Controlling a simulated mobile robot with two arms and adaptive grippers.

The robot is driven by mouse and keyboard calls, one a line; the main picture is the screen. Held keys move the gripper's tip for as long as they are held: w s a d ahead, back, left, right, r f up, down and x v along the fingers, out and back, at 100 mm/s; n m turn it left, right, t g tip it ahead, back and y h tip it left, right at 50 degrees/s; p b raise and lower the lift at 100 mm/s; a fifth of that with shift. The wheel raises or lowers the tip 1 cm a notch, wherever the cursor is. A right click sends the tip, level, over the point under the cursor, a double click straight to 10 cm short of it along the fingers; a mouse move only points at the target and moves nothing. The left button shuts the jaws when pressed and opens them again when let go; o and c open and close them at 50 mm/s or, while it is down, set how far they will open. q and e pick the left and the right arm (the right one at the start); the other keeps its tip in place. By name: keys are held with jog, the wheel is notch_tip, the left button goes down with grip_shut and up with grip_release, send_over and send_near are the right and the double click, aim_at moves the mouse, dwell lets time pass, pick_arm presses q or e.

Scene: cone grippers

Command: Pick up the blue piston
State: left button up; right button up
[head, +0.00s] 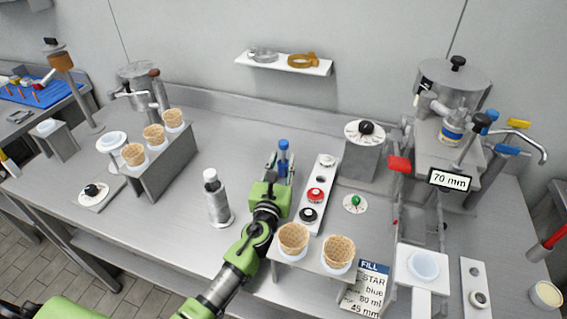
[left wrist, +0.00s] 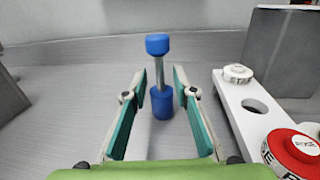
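The blue piston (left wrist: 161,103) stands upright on the steel bench, with a blue knob on top, a thin metal rod and a blue lower body. In the head view its blue top (head: 283,145) shows just beyond my left gripper (head: 278,172), which hides its lower part. In the left wrist view my left gripper (left wrist: 160,90) is open, with teal-padded fingers on either side of the piston's line. The piston stands at or just past the fingertips, with gaps on both sides. My right gripper is not in view.
A white button strip (head: 316,195) stands close to the right of the gripper. A cone holder (head: 315,266) is near the front edge. A silver bottle (head: 217,197) stands to the left, and a grey dial box (head: 362,160) behind right. Bench behind the piston is clear.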

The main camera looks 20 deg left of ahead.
pick_arm(q)
jog(key=shift+w+a+f, duration=0.1)
jog(key=shift+w, duration=1.15)
grip_shut()
